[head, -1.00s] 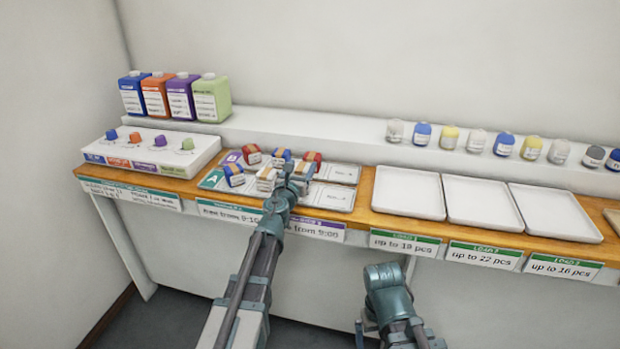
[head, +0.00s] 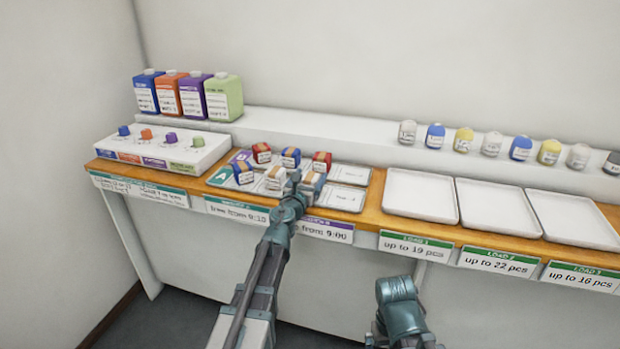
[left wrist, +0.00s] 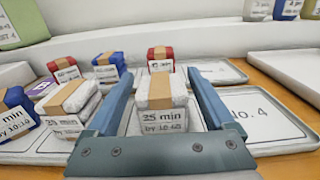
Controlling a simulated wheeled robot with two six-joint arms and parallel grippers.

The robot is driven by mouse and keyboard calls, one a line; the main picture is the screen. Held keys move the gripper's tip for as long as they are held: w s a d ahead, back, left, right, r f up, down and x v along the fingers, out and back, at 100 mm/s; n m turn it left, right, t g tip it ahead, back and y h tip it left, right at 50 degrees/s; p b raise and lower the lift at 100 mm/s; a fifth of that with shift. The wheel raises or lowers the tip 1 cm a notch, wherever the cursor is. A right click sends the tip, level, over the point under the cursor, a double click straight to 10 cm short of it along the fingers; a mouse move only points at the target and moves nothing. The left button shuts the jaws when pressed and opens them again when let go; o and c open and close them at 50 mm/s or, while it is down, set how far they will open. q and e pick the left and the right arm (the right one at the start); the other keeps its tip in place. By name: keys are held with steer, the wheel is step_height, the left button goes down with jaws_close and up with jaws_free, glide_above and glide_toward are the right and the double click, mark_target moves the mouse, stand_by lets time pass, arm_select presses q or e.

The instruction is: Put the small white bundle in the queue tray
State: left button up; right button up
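A small white bundle (left wrist: 163,102) with a tan band and a "25 min" label stands between the spread fingers of my left gripper (left wrist: 160,85) in the left wrist view. Slim gaps show beside it, so the gripper looks open around it. In the head view my left gripper (head: 308,184) largely covers this bundle. A second white bundle (head: 275,178), seemingly a stack with a tan band, stands just left of it; it also shows in the left wrist view (left wrist: 68,103). Flat grey trays lie under and beside them, one (left wrist: 262,110) marked "No. 4". I cannot tell which is the queue tray.
Red and blue bundles (head: 291,157) stand close behind and left. Three empty white trays (head: 420,172) lie to the right. Large bottles (head: 222,98) stand at the back left, small jars (head: 520,147) on the back ledge. A knob panel (head: 165,150) is at left.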

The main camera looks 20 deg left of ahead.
arm_select(q)
steer(key=shift+o, duration=0.6)
steer(key=shift+r, duration=0.2)
steer(key=s, duration=1.2)
steer(key=shift+a, duration=0.2)
